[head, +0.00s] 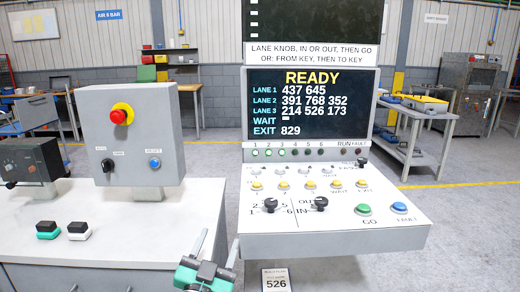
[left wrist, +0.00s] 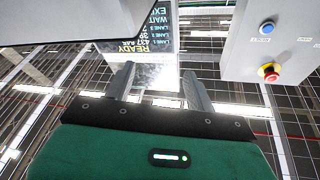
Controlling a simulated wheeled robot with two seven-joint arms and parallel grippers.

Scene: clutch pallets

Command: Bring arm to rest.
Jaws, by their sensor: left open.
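My left gripper (head: 218,241) is at the bottom centre of the head view, just left of the front corner of the control console (head: 330,240). Its two grey fingers stand apart with nothing between them. It also shows in the left wrist view (left wrist: 160,76), with a green body and open, empty fingers. The console has a screen (head: 310,105) reading READY, two black knobs, a green GO button (head: 363,210) and a blue FAULT button (head: 400,207). My right gripper is in neither view.
A white bench (head: 130,225) on the left carries a grey box (head: 150,130) with a red emergency button (head: 118,116), and two small blocks. A tag reading 526 (head: 275,279) is below the console. Open floor (head: 470,210) lies to the right.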

